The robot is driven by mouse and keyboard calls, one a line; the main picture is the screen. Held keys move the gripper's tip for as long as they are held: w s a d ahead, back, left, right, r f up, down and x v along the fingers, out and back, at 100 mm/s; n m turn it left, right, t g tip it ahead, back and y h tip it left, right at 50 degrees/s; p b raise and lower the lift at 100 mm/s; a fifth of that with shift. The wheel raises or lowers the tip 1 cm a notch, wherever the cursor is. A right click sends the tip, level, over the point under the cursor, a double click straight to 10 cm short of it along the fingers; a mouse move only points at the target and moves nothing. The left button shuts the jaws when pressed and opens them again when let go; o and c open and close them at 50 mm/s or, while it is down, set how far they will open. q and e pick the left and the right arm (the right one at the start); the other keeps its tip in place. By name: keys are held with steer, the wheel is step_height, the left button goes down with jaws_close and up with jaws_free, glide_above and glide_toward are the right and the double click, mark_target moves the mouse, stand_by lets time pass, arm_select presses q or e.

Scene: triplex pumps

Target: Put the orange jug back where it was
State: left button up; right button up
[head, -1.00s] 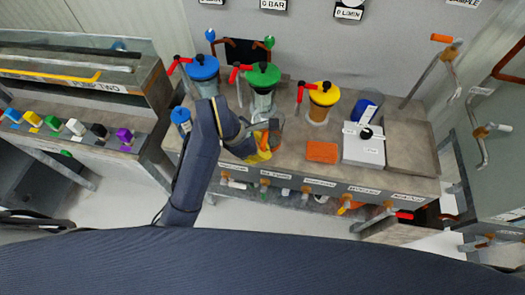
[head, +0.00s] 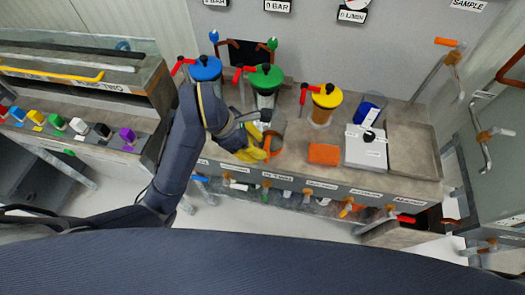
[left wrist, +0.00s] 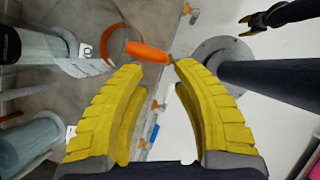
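The orange jug (head: 279,128), a grey see-through cup with an orange handle, stands on the bench in front of the green-lidded pump tank (head: 265,77). My left gripper (head: 266,150) is at its near left side, with yellow fingers around the handle area. In the left wrist view the orange handle (left wrist: 148,52) lies across the gap just at the fingertips. A clear gap shows between the fingers, and I see no firm grip. The jug's body is hard to make out there. What looks like my right gripper (left wrist: 244,27) shows at the upper right; its opening is unclear.
Blue-lidded (head: 205,68) and yellow-lidded (head: 326,96) tanks stand along the back. An orange block (head: 323,154), a white box (head: 367,150) and a blue cup (head: 370,106) are to the right. A bare tray area (head: 412,150) is beyond. Labelled taps line the front edge.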

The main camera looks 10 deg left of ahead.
arm_select(q)
steer(key=v, duration=0.6)
steer(key=shift+r, duration=0.25)
steer(key=shift+a, duration=0.15)
